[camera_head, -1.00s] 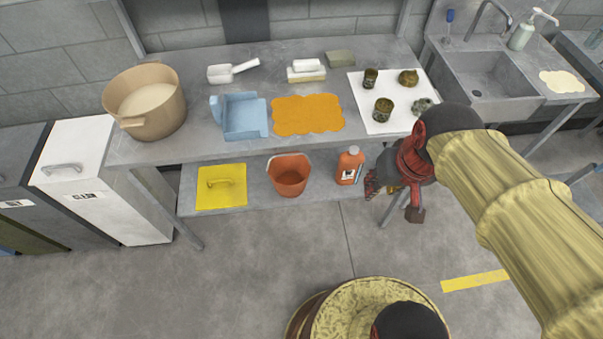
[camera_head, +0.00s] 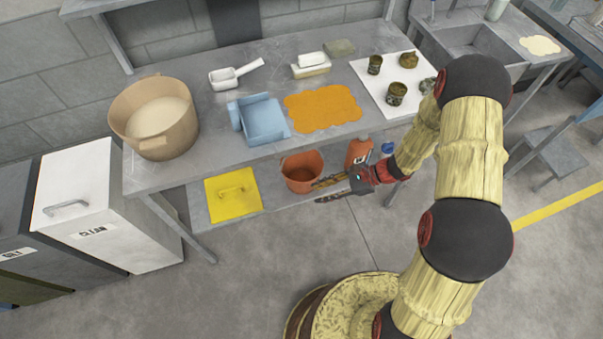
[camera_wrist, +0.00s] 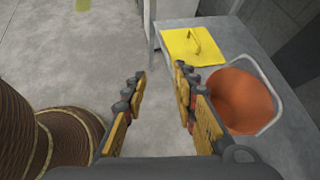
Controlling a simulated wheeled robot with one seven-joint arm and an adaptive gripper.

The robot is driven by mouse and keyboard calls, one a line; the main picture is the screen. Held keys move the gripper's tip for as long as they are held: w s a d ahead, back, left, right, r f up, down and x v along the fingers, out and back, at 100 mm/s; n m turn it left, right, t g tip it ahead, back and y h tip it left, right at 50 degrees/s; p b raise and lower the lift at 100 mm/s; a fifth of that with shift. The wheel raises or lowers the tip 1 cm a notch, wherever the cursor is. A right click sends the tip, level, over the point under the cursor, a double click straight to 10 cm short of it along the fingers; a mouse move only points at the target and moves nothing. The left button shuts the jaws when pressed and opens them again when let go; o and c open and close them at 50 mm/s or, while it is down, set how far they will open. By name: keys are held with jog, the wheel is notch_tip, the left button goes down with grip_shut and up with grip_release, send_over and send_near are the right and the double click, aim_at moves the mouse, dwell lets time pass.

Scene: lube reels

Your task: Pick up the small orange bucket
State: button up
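The small orange bucket (camera_head: 300,168) stands on the low shelf under the metal table, next to the yellow lidded item. In the wrist view the bucket (camera_wrist: 240,98) is at the right, with a pale handle around its rim. My gripper (camera_head: 317,189) is just in front and to the right of the bucket, apparently without holding it. In the wrist view the fingers of my gripper (camera_wrist: 160,85) are spread apart with bare floor between them. The right finger overlaps the bucket's near left side in that view; whether it touches cannot be told.
The low shelf (camera_head: 272,194) also holds a yellow panel with a handle (camera_head: 233,194) at left and an orange bottle (camera_head: 357,152) at right. The tabletop (camera_head: 210,150) overhangs the shelf. A white bin (camera_head: 85,205) stands left.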

jog(key=w+f+m+t, duration=0.4)
jog(key=w+f+m, duration=0.2)
jog(key=f, duration=0.2)
jog(key=m+t+h, duration=0.2)
jog(key=m+t, duration=0.4)
send_near(322, 158)
jog(key=x, duration=0.3)
jog(key=b+x, duration=0.1)
jog(key=x, duration=0.3)
jog(key=shift+w+a+f+b, duration=0.15)
jog(key=shift+w+f+b, duration=0.05)
jog(key=shift+w+b, duration=0.1)
jog(key=shift+b+x, duration=1.1)
jog(key=shift+x, duration=2.35)
jog(key=shift+c, duration=0.5)
grip_shut()
